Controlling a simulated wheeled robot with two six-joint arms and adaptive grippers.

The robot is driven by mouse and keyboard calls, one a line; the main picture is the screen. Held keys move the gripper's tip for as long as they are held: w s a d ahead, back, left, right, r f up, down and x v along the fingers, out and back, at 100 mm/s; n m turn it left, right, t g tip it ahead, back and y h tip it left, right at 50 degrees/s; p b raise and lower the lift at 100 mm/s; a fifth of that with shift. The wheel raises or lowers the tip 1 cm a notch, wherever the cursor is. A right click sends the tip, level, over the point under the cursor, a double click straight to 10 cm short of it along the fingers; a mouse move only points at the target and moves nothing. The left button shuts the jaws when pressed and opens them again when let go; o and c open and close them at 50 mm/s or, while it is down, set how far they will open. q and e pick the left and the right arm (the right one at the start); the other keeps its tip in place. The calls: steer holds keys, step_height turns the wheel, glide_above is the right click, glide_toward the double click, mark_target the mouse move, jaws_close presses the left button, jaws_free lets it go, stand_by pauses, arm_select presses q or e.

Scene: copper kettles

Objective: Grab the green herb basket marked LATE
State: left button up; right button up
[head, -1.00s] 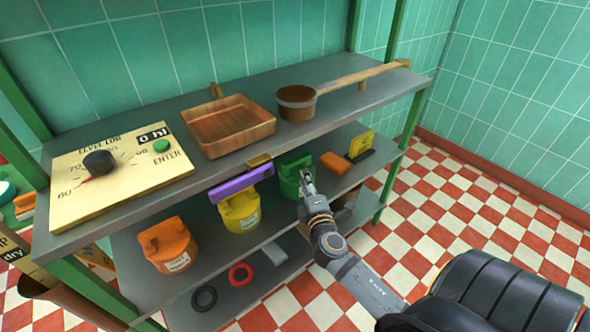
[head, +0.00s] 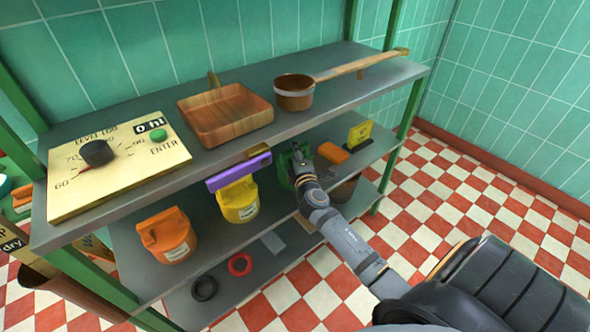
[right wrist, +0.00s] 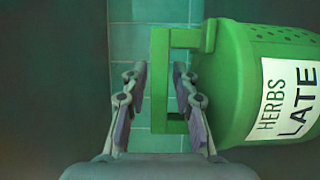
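The green herb basket (head: 284,168) stands on the middle shelf and is partly hidden by my right gripper (head: 302,165) in the head view. In the right wrist view the basket (right wrist: 235,90) has a white label reading HERBS LATE and a square green handle (right wrist: 160,75). My right gripper (right wrist: 160,105) is open there. One finger is outside the handle bar and the other is in the gap between bar and basket body, with visible space on both sides. My left gripper is not in view.
An orange block (head: 333,153) and a yellow sign (head: 359,134) are right. The top shelf (head: 330,95) overhangs, holding a copper pan (head: 294,98).

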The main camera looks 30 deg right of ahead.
steer(key=shift+c, duration=0.5)
jaws_close()
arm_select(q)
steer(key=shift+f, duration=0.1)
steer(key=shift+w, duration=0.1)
arm_select(e)
steer(key=shift+r, duration=0.15)
